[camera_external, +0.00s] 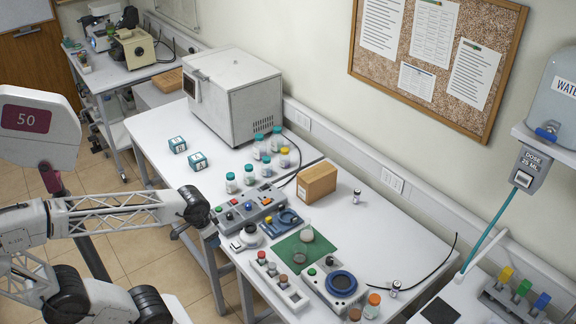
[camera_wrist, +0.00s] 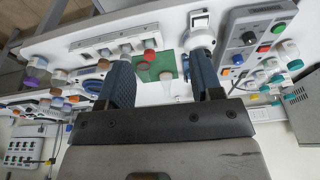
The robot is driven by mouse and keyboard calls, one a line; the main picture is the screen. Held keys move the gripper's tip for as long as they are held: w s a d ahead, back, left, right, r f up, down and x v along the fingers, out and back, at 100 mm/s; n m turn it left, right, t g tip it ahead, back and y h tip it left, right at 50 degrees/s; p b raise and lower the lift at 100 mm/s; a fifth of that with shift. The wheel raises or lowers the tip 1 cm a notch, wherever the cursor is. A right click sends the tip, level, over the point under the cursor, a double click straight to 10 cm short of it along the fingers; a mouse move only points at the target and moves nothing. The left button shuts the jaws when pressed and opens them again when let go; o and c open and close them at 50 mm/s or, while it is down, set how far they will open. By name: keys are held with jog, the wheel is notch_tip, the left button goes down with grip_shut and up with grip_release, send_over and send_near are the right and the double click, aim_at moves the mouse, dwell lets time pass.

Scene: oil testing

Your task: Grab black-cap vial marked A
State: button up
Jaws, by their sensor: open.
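Two small pale vials with dark caps show in the external view. One vial (camera_external: 356,197) stands right of the cardboard box, near the wall. The other vial (camera_external: 395,289) stands at the right end of the table, near a black cable. Their letters are too small to read, so I cannot tell which is marked A. In the wrist view my gripper (camera_wrist: 161,58) has its two dark fingers spread wide, with no vial held between them. It is above the front of the table, apart from both vials. I cannot pick out either vial surely in the wrist view.
A green mat (camera_external: 291,252), button boxes (camera_external: 247,207) and a blue-ringed device (camera_external: 341,283) crowd the front. Several teal-capped bottles (camera_external: 249,175) stand behind. The cardboard box (camera_external: 316,184) is near the wall. Orange-capped jars (camera_external: 372,306) are at the front right.

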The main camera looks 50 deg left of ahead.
jog(key=w+a+r+m+y, duration=0.1)
jog(key=w+a+m+y, duration=0.15)
jog(key=w, duration=0.65)
jog(key=w+a+r+m+y, duration=0.1)
jog(key=w+m, duration=0.3)
jog(key=w, duration=0.4)
jog(key=m+t+y, duration=0.3)
jog(key=m+y, duration=0.3)
jog(key=m, duration=0.6)
send_near(357, 195)
jog(key=s+a+r, duration=0.6)
jog(key=s+a, duration=0.4)
jog(key=s, duration=0.4)
jog(key=w+d+f+m+t, duration=0.1)
jog(key=w+d+f+m, duration=0.1)
jog(key=w, duration=0.3)
jog(key=w+d+f+m+t, duration=0.1)
jog(key=w+d+f+m, duration=0.1)
jog(key=w+f+m, duration=0.1)
jog(key=w+d+f+m+t, duration=0.1)
jog(key=w+d+f+m, duration=0.1)
jog(key=w+f, duration=0.3)
jog(key=shift+w+d+y, duration=0.1)
jog(key=shift+w+y, duration=0.25)
jog(key=shift+w, duration=1)
jog(key=shift+x, duration=1.25)
